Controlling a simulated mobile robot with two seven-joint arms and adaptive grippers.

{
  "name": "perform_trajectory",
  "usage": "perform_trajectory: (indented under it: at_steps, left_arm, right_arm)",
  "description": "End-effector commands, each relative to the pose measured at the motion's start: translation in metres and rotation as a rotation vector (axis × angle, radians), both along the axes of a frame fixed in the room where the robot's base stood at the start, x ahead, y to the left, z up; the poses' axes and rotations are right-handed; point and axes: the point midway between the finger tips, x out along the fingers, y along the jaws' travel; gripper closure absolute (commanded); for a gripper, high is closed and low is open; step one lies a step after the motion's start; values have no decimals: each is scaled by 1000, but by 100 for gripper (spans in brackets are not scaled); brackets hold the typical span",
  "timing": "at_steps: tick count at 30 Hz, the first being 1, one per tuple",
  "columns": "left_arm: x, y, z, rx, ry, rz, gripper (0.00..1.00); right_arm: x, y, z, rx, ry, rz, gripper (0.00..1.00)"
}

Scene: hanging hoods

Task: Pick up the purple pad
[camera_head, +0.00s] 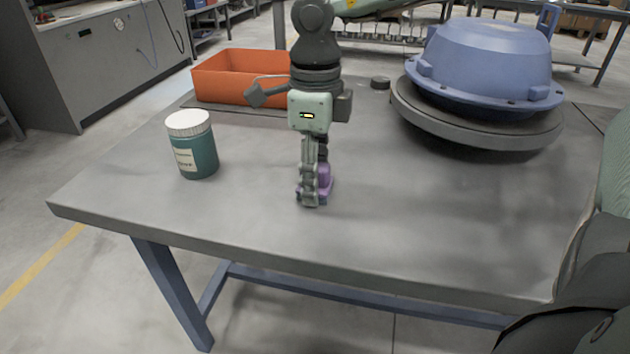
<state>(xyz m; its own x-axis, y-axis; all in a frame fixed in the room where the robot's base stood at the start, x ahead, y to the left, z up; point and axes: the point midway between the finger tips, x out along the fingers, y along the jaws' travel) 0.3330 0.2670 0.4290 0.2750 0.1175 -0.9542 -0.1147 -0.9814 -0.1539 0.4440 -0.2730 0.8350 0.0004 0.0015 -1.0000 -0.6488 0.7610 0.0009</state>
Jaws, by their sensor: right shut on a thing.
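The purple pad (326,182) is on the grey table (240,220), near the middle of its front part. My right gripper (309,197) points down at the pad and is shut on it. The fingers hide much of the pad, which shows mostly at their right side. I cannot tell whether the pad still touches the tabletop. My left gripper is not in view.
A teal jar (199,155) with a white lid stands left of the gripper. An orange bin (225,78) is at the back left. A blue hood (487,60) on a round grey base (480,125) fills the back right. A small dark disc (380,83) lies behind. The table's front right is clear.

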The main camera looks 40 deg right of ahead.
Motion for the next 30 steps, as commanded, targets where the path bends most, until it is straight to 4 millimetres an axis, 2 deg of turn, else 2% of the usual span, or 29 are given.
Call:
perform_trajectory:
  at_steps: [1,4,14,19,23,30]
  left_arm:
    - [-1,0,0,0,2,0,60]
    - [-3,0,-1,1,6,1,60]
    - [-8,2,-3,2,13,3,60]
    - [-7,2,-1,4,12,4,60]
    - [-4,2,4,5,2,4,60]
    - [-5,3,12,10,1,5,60]
  right_arm:
    - [0,0,0,0,0,0,75]
    - [0,0,0,0,0,0,87]
    - [1,0,4,-1,-2,0,88]
    - [1,0,20,-3,-5,0,88]
    - [2,0,45,-3,-8,0,88]
    - [26,-51,74,-1,-3,-6,88]
